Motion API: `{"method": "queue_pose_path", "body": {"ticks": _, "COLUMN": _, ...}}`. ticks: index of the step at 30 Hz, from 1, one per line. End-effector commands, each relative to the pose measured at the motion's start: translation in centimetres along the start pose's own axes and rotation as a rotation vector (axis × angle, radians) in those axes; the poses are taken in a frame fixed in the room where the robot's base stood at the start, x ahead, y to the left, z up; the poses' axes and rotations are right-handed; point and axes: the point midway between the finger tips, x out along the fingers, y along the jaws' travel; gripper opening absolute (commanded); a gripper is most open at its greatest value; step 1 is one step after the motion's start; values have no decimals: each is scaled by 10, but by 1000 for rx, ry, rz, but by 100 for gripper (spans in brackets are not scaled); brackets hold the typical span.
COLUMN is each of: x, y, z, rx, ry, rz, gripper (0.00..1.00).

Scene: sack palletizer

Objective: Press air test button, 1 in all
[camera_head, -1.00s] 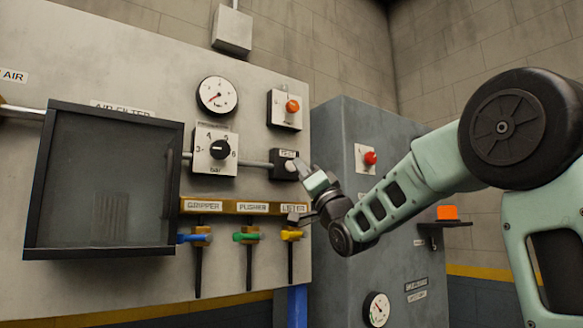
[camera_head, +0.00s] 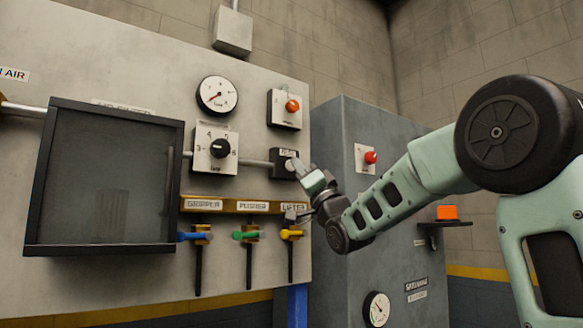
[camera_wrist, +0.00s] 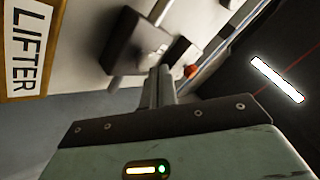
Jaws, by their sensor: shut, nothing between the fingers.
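The air test button sits in a small black box (camera_head: 284,162) labelled TEST, at the right end of the pipe on the grey panel. My gripper (camera_head: 298,167) is shut and empty, with its fingertips at the right side of this box, over the button. The fingertips hide most of the button, so I cannot tell whether they touch it or how far it is pressed. In the wrist view the black box (camera_wrist: 124,38) lies just beyond my shut fingers (camera_wrist: 159,82).
A panel gauge (camera_head: 217,95), a regulator knob (camera_head: 219,148) and an orange lamp (camera_head: 292,106) surround the box. Blue (camera_head: 190,236), green (camera_head: 243,235) and yellow (camera_head: 290,234) valve levers hang below. A grey cabinet with a red button (camera_head: 370,157) stands to the right.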

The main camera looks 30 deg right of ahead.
Motion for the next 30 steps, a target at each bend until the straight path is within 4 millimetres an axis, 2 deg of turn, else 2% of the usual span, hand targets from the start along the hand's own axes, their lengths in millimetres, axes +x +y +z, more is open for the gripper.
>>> {"method": "queue_pose_path", "body": {"ticks": 30, "x": 7, "y": 5, "z": 5, "rx": 0, "ry": 0, "rz": 1, "gripper": 0}}
